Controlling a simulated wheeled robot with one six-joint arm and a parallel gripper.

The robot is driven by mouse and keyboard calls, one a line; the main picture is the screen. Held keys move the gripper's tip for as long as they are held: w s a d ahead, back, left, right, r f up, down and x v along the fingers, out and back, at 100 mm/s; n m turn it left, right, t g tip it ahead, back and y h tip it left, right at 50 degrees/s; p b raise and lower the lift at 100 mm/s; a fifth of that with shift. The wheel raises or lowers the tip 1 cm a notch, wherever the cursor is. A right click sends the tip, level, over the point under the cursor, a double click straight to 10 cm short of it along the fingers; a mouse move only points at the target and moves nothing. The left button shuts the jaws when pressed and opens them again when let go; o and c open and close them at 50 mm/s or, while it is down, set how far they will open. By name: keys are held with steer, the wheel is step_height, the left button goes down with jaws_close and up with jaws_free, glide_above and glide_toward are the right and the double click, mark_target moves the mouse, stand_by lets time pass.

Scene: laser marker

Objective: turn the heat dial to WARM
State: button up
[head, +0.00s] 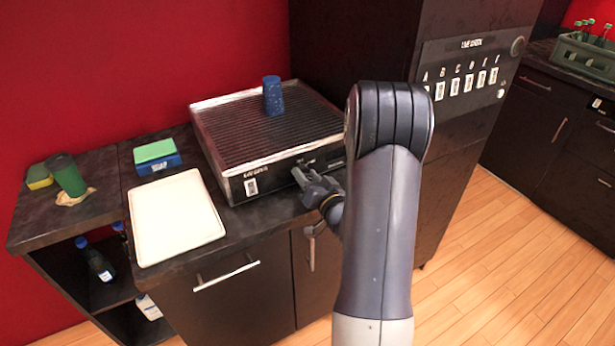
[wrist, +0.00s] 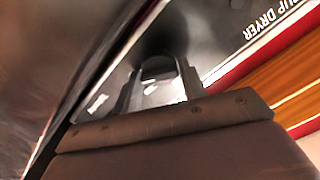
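The cup dryer (head: 232,160) is a low metal unit with a ridged top and a dark front panel, on the dark counter. My gripper (head: 303,178) is at that front panel, right of its white label, and covers part of it. In the wrist view my gripper's two fingers (wrist: 158,88) stand apart, one on each side of a dark rounded knob (wrist: 158,67), which looks like the heat dial. I cannot tell whether the fingers press on it. The dial's setting and the WARM mark are not readable.
A blue cup (head: 273,96) stands upside down on the dryer's top. A white tray (head: 176,222), a green-and-blue box (head: 157,157) and a green cup (head: 67,175) are to the left. A tall dark cabinet (head: 440,150) rises close on the right.

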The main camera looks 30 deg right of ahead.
steer(key=c, duration=0.5)
steer(key=shift+c, duration=0.2)
steer(key=shift+f+n+b, duration=0.15)
steer(key=shift+n+b, duration=0.25)
steer(key=shift+b, duration=0.4)
steer(key=shift+n+b, duration=0.3)
steer(key=shift+b, duration=0.2)
steer(key=n+b, duration=0.2)
steer(key=b, duration=0.2)
steer(key=shift+f, duration=0.15)
steer(key=n+b, duration=0.4)
steer(key=b, duration=0.1)
steer(key=shift+a+n+b, duration=0.15)
steer(key=shift+n+b, duration=0.15)
steer(key=shift+b, duration=0.05)
steer(key=n+b, duration=0.3)
steer(key=shift+r+b, duration=0.2)
steer(key=shift+b, duration=0.1)
steer(key=shift+r+n, duration=0.1)
steer(key=shift+n, duration=0.4)
